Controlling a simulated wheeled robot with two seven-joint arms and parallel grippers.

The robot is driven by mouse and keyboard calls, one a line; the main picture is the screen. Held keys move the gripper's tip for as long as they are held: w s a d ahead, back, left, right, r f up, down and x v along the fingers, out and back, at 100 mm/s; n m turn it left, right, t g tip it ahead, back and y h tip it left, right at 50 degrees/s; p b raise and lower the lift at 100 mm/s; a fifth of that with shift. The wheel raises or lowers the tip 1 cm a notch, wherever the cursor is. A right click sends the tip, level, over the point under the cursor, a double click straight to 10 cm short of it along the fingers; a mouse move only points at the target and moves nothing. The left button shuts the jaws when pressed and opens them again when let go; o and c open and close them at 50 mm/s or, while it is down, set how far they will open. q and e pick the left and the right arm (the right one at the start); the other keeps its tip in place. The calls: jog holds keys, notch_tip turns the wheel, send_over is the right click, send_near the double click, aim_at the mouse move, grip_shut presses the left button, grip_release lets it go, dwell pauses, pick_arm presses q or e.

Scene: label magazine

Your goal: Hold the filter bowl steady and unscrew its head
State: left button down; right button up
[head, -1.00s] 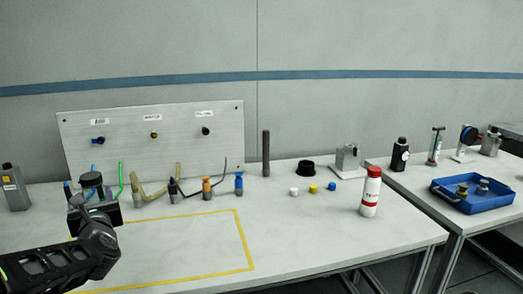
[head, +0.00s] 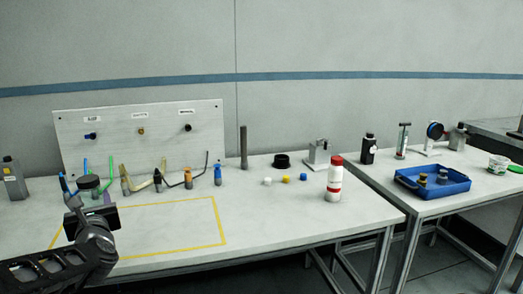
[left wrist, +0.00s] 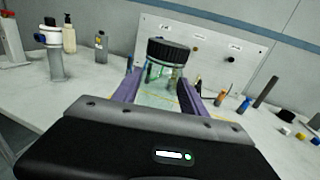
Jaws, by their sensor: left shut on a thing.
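The filter bowl (left wrist: 161,74) is a clear vessel, upright or nearly so, between the two purple fingers of my left gripper (left wrist: 162,82) in the left wrist view. Its black ribbed head (left wrist: 168,50) sits on top of it. In the head view the black head (head: 88,182) shows just above my left gripper (head: 90,200), which hides most of the bowl. My left gripper is shut on the bowl. I cannot tell whether the bowl's base touches the table. My right gripper is in neither view.
A backboard (head: 150,115) with three labelled fittings stands behind several small tools (head: 158,180). A yellow-outlined area (head: 170,230) on the table is bare. A white and red bottle (head: 334,180) stands right. A blue tray (head: 445,188) lies on the second table.

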pick_arm(q)
jog(key=s+d+f+m+t+h+p, duration=0.1)
jog(key=d+f+m+h+p, duration=0.2)
jog(key=d, duration=1)
jog(key=s+d+f+m+t+h+p, duration=0.1)
jog(key=d+f+h+p, duration=0.5)
jog(key=d, duration=0.7)
notch_tip(320, 180, down, 3)
jog(key=m+t+p, duration=0.1)
jog(key=m+p, duration=0.1)
jog(key=shift+d+m+h+p, duration=0.2)
jog(key=shift+m+h+p, duration=0.15)
jog(key=shift+m+h, duration=0.05)
jog(key=s+d+f+m+g+h, duration=0.2)
jog(key=s+d+f+m+h, duration=0.1)
jog(key=d, duration=0.4)
jog(key=s+d+f+m+g+h, duration=0.2)
jog(key=s+d+f+m+h, duration=0.2)
jog(key=s+d+h, duration=0.3)
jog(key=shift+s+d+m+h, duration=0.25)
jog(key=shift+d+m+h, duration=0.25)
jog(key=shift+d+h, duration=0.25)
jog(key=shift+r, duration=0.1)
